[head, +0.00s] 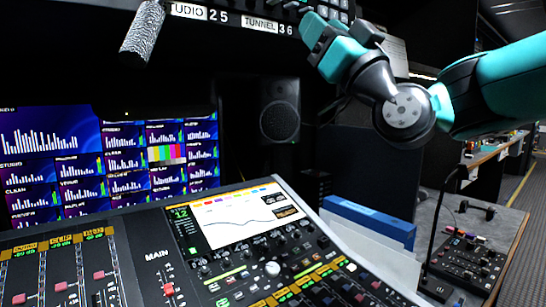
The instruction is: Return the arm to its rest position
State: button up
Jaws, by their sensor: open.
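My arm comes in from the right edge in teal and black and bends at a round grey joint. From there it reaches up and left to my gripper (322,40), at the top centre in front of the upper panel. The gripper is open, and I see nothing held in it. Its tips are small and partly lost against the dark panel behind. It is well above the mixing console (190,245).
A grey microphone (143,28) hangs at the upper left. Lit screens (110,165) and a speaker (280,110) stand behind the console. A blue object (368,220) lies right of it. A desk with a small control box (465,262) is at the lower right, beside a carpeted aisle.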

jog(key=s+a+f+n+g+h+p, duration=0.1)
jog(key=s+a+f+g+h+p, duration=0.2)
jog(key=f+g, duration=0.55)
jog(key=s+f+g+h+p, duration=0.15)
jog(key=s+f+g, duration=0.35)
jog(key=f, duration=0.6)
jog(key=s+d+f+g+h, duration=0.3)
jog(key=s+d+f+g, duration=0.1)
jog(key=s, duration=0.3)
jog(key=s+d+f+m+g+h, duration=0.1)
jog(key=s+d+f+g+h, duration=0.3)
jog(key=s+f, duration=0.3)
jog(key=shift+s+p, duration=0.45)
jog(key=shift+s, duration=0.2)
